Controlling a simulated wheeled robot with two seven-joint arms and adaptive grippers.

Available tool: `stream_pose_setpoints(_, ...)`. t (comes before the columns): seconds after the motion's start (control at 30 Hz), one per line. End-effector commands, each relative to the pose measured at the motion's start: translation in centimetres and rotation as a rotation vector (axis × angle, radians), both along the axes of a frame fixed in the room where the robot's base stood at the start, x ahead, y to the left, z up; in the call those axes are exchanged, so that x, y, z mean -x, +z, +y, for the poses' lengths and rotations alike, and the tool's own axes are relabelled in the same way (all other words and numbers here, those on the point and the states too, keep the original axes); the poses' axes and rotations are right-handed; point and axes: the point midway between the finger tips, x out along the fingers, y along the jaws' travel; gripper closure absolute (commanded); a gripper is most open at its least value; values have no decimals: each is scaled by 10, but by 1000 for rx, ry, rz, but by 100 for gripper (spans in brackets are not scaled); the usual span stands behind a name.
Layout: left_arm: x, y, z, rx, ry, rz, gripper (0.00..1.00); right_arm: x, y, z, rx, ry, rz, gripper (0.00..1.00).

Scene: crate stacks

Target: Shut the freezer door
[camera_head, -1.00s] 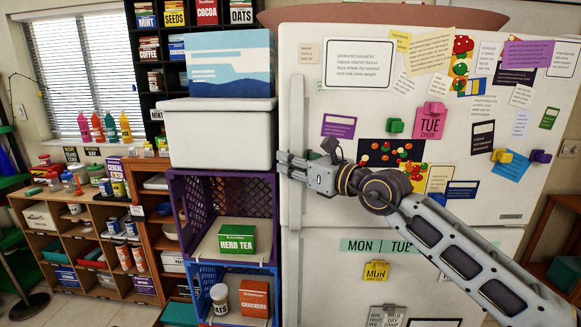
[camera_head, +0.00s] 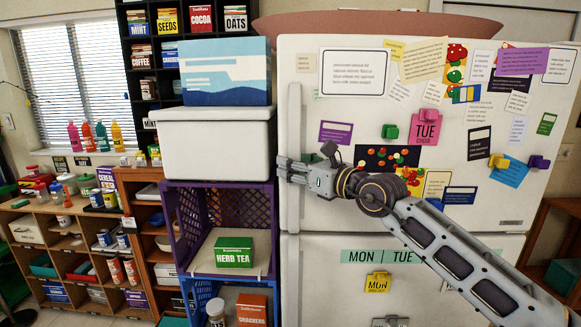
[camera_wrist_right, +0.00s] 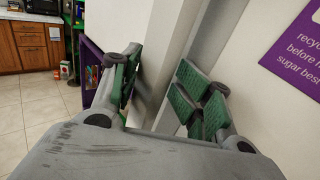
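The white fridge-freezer (camera_head: 400,270) fills the right half of the head view. Its upper door (camera_head: 345,235) bears notes and magnets, and a seam divides it from the lower front. No open gap shows from here. A long upright handle (camera_head: 294,150) runs along the upper door's left edge. My right gripper (camera_head: 284,168) is at this handle, its arm crossing the door front from the lower right. In the right wrist view my right gripper (camera_wrist_right: 165,88) has its green-padded fingers apart, with a white upright part between or just beyond them; contact is unclear. My left gripper is out of view.
Stacked crates stand close left of the fridge: a purple crate (camera_head: 171,215) with a herb tea box (camera_head: 234,252), and a white bin (camera_head: 215,145) above. A wooden cubby shelf (camera_head: 75,215) stands further left. Tiled floor (camera_wrist_right: 45,115) shows in the wrist view.

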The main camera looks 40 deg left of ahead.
Motion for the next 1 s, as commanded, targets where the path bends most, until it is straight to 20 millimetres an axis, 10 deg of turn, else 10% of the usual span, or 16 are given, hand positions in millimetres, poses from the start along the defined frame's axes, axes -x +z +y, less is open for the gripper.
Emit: stream_pose_setpoints(1.0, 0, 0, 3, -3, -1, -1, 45, 5, -2, -39, 2, 1, 2, 52)
